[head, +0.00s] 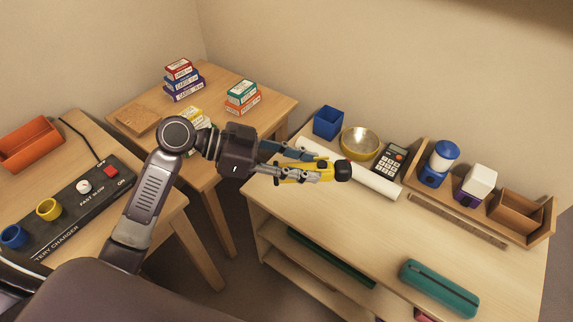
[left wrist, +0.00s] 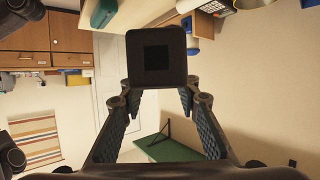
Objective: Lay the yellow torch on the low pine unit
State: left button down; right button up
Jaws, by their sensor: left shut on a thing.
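The torch appears above the left part of that top; the gap is hard to judge. My right gripper is not in view.
The top's front middle is bare. A table with boxes (head: 183,82) stands behind left.

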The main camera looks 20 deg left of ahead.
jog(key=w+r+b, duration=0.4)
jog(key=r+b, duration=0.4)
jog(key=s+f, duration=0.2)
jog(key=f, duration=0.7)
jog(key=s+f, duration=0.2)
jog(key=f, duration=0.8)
pick_arm(q)
jog(key=w+d+f+m+g+b, duration=0.1)
jog(key=d+f, duration=0.2)
jog(key=f, duration=0.3)
jog(key=w+d+f+m+g+b, duration=0.1)
jog(key=w+d+f+b, duration=0.1)
jog(key=f, duration=0.4)
jog(key=w+d+f+m+g+b, duration=0.1)
jog(key=w+d+f, duration=0.1)
jog(key=d+f, duration=0.2)
notch_tip(320, 180, down, 3)
jog(key=shift+f+g+h, duration=0.1)
jog(key=shift+g+h, duration=0.2)
jog(key=shift+f+b, duration=0.4)
jog(key=shift+f, duration=0.05)
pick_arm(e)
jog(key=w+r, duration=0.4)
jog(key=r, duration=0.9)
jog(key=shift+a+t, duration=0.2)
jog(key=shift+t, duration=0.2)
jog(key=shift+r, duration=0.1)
